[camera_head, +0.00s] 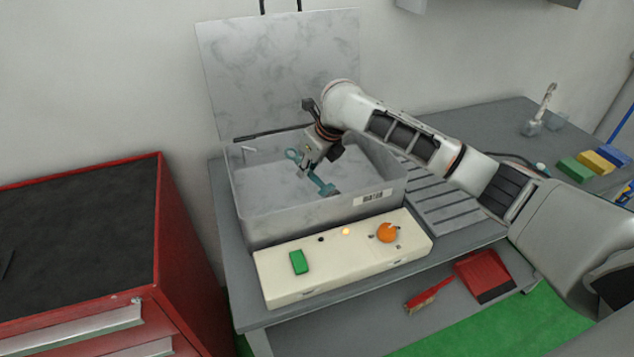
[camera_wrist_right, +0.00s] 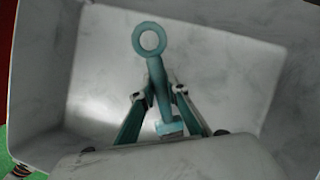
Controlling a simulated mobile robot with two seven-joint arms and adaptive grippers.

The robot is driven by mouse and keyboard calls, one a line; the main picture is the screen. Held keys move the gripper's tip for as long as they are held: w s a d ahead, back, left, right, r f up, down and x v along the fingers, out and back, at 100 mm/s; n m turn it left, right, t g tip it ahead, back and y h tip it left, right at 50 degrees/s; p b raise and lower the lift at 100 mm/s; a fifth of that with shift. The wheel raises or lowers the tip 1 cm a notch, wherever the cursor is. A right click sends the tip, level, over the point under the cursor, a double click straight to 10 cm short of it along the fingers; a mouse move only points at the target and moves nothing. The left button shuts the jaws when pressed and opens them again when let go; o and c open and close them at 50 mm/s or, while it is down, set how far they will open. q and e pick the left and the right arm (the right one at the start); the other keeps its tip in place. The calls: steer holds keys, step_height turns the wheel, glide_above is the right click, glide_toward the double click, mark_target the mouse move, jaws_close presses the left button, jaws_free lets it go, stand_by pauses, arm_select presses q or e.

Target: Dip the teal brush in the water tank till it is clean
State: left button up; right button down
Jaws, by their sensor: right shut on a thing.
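The water tank (camera_head: 290,222) is an open grey box with its lid (camera_head: 285,75) standing up against the wall. My right gripper (camera_head: 308,172) reaches down into the tank and is shut on the teal brush (camera_head: 326,188). The brush's ring end points up and its head points down inside the tank. In the right wrist view the brush (camera_wrist_right: 158,75) shows between the two fingers (camera_wrist_right: 157,100), over the tank's pale inner walls (camera_wrist_right: 45,75). Whether the bristles touch water, and how clean they are, I cannot tell. My left gripper is not in view.
A cream control panel (camera_head: 340,258) with a green button (camera_head: 299,262), a small lit lamp and an orange knob (camera_head: 387,232) runs along the tank's front. A red cabinet (camera_head: 150,230) stands left. Colored blocks (camera_head: 592,162) lie far right. A red dustpan (camera_head: 484,274) is below.

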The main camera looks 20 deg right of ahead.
stand_by(0.5)
steer(key=shift+r, duration=5.05)
step_height(320, 180, up, 5)
steer(key=shift+r, duration=0.15)
